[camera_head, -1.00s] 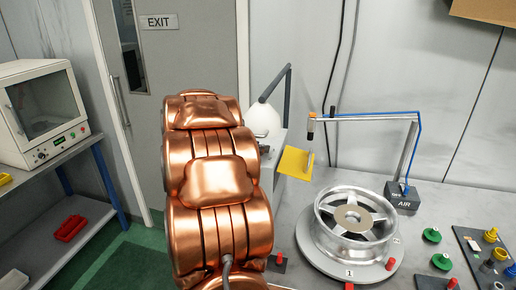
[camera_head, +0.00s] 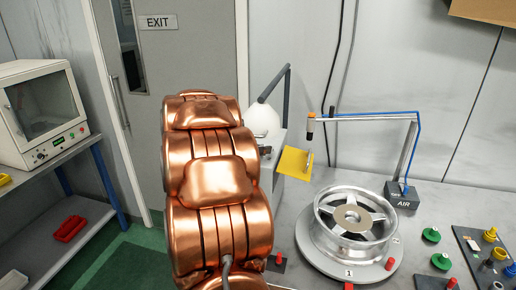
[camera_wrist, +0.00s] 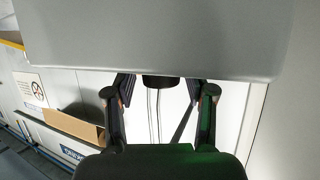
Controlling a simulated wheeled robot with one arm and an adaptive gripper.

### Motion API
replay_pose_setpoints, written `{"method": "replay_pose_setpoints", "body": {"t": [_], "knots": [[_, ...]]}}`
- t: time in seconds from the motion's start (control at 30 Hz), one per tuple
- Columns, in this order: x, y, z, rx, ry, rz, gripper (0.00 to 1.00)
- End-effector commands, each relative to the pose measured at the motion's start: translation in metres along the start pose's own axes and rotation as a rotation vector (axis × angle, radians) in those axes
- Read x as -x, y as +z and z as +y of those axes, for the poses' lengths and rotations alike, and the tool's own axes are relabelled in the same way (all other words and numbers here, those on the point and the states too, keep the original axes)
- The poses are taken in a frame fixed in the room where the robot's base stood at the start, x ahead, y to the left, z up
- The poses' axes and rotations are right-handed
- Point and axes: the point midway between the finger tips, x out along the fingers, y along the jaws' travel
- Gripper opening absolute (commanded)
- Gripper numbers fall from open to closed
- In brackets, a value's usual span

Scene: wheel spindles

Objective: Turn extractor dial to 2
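In the wrist view a grey box-like housing (camera_wrist: 155,35) fills the top. A short black knob (camera_wrist: 158,83) sticks out from its lower edge; I cannot read any number or pointer on it. My gripper (camera_wrist: 160,92) is open, with one dark finger on each side of the knob and a visible gap to it on both sides. In the head view my copper arm hides the gripper and the dial. A white dome (camera_head: 262,120) and part of a pale box (camera_head: 300,160) show just right of the arm; I cannot tell whether they belong to the extractor.
A metal wheel (camera_head: 353,220) sits on a round turntable (camera_head: 349,272) on the grey bench. A yellow plate (camera_head: 295,162) and an air-line arm (camera_head: 365,116) stand behind it. Coloured knobs lie at the right. A white oven (camera_head: 40,110) stands on the left shelf.

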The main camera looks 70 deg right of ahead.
Motion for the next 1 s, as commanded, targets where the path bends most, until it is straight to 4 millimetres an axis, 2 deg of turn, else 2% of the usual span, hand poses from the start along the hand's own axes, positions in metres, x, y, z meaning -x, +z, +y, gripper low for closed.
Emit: {"method": "replay_pose_setpoints", "body": {"t": [0.3,0.47,1.0], "knots": [[0.001,0.001,-0.001,0.001,-0.001,-0.001,0.61],[0.008,0.001,-0.001,0.0,-0.004,-0.002,0.61],[0.085,0.0,-0.002,-0.003,-0.007,-0.002,0.61]]}}
